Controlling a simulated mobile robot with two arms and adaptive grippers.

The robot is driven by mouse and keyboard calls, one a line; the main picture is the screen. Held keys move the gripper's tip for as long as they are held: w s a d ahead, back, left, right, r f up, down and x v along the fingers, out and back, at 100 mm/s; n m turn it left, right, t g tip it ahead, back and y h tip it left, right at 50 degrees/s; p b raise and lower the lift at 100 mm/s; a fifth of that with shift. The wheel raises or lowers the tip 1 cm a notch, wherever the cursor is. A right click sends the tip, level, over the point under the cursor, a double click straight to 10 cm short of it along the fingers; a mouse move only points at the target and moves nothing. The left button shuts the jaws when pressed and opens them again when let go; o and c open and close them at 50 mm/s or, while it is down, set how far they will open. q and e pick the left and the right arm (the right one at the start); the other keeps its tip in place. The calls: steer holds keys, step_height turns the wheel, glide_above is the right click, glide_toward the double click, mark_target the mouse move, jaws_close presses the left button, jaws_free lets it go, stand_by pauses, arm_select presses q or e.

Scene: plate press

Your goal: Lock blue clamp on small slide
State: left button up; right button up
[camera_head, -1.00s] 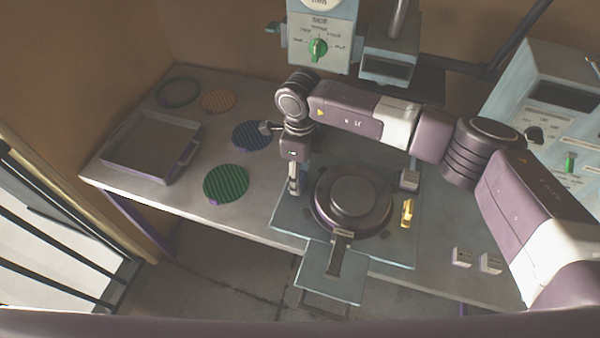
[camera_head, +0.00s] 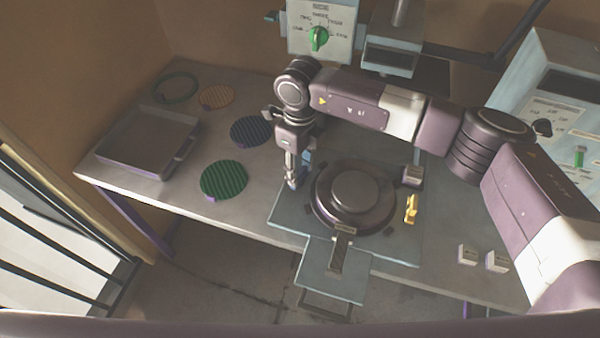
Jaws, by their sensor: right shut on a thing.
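My right gripper (camera_head: 292,178) points down at the left edge of the light-blue slide plate (camera_head: 284,217). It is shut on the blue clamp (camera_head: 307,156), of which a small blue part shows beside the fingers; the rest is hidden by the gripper. A dark round press die (camera_head: 353,195) sits on the plate, just right of the gripper. A yellow clamp (camera_head: 411,209) stands upright at the plate's right side. My left gripper is not in view.
A grey tray (camera_head: 113,167), a green ribbed disc (camera_head: 223,180), a blue disc (camera_head: 251,131) and an orange disc (camera_head: 217,96) lie on the table to the left. Two small white blocks (camera_head: 468,254) sit at the right. A control box with a green knob (camera_head: 317,38) stands behind.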

steer(key=m+b, duration=0.1)
steer(key=m, duration=0.1)
steer(key=m+b, duration=0.1)
steer(key=b, duration=0.1)
steer(key=shift+w+f+m, duration=0.1)
steer(key=shift+f+m, duration=0.1)
steer(key=shift+m, duration=0.2)
steer(key=m+b, duration=0.3)
steer(key=shift+m, duration=0.3)
steer(key=m+b, duration=0.2)
steer(key=m, duration=0.1)
steer(key=shift+r+m, duration=0.1)
steer(key=shift+m, duration=0.2)
steer(key=shift+r+m+b, duration=0.15)
steer(key=shift+m+b, duration=1.1)
steer(key=shift+m, duration=0.55)
steer(key=o, duration=1.2)
steer(key=shift+c, duration=0.2)
